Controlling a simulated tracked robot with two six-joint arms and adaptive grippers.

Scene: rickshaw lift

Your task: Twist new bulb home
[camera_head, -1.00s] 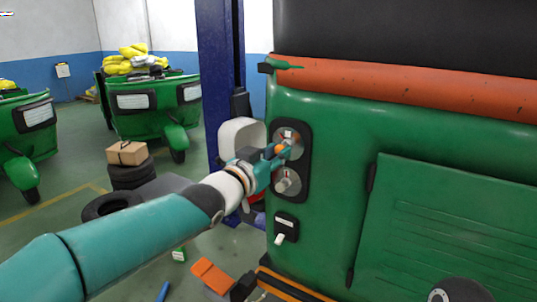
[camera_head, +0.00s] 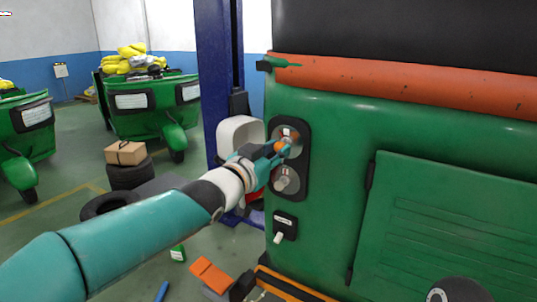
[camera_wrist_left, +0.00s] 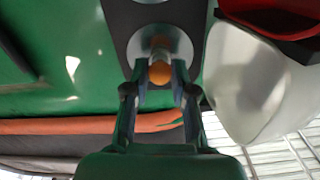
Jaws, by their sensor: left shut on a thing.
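An orange bulb (camera_head: 281,147) sits at the upper round socket (camera_head: 293,135) of the black lamp panel on the green rickshaw body. My left gripper (camera_head: 279,150) is shut on the bulb. In the left wrist view the bulb (camera_wrist_left: 160,72) lies between the fingertips of my left gripper (camera_wrist_left: 160,78), in front of the silver socket (camera_wrist_left: 178,45). How deep the bulb sits is hidden. A second round socket (camera_head: 287,181) with a pale bulb is just below. My right gripper is out of view.
A switch box (camera_head: 285,226) is below the lamp panel. A blue post (camera_head: 218,80) and a white container (camera_head: 240,133) stand left of the body. An orange item (camera_head: 212,275) lies on the floor. Other green rickshaws (camera_head: 155,108) are far back.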

